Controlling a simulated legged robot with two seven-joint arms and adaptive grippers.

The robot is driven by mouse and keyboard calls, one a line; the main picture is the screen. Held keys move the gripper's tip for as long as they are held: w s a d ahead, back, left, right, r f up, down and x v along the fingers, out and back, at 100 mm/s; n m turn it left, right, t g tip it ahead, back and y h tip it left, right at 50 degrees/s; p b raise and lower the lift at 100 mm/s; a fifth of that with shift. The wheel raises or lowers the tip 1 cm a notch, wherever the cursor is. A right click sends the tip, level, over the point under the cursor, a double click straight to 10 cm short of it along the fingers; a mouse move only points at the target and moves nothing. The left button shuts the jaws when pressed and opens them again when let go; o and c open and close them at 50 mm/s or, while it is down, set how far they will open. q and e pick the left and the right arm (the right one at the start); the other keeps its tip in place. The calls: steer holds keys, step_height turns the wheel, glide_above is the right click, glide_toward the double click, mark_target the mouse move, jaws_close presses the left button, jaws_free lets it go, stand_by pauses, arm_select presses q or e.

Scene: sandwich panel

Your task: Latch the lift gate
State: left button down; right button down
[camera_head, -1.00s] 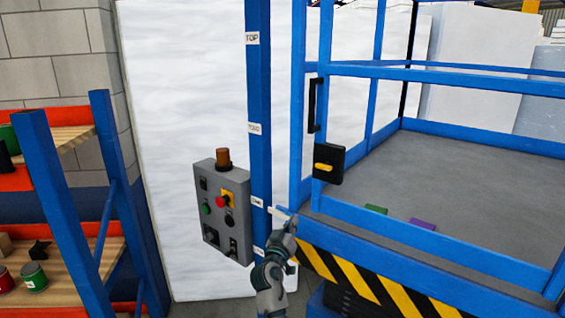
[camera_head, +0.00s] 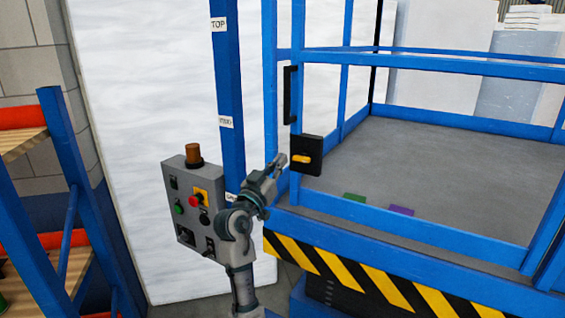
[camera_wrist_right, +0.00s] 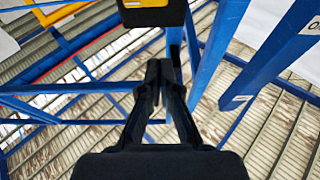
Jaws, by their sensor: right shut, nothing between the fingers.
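The lift gate is a blue rail frame with a black vertical handle (camera_head: 287,94). A black latch box (camera_head: 311,146) with a yellow latch lever (camera_head: 300,158) sits on its post. My right gripper (camera_head: 280,162) is just left of the latch box, at about lever height, shut and empty. In the right wrist view, the shut fingers (camera_wrist_right: 159,70) point up toward the underside of the latch box (camera_wrist_right: 155,16), with a gap between them. The yellow lever (camera_wrist_right: 146,3) shows at the top edge there. My left gripper is not in view.
A grey control box (camera_head: 190,200) with buttons and an orange beacon stands left of my right arm. A blue labelled post (camera_head: 228,90) rises behind it. A blue rack (camera_head: 75,180) is at far left. Green (camera_head: 354,197) and purple (camera_head: 400,210) pieces lie on the platform floor.

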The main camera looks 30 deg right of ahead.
mark_target(303, 158)
steer(key=w+d+p, duration=0.1)
steer(key=d, duration=0.1)
steer(key=w+d+p, duration=0.1)
steer(key=d, duration=0.1)
steer(key=w+d+p, duration=0.1)
steer(key=w+d, duration=0.1)
steer(key=shift+d+f, duration=0.1)
steer(key=shift+d, duration=0.15)
steer(key=shift+f, duration=0.5)
steer(key=shift+a, duration=0.1)
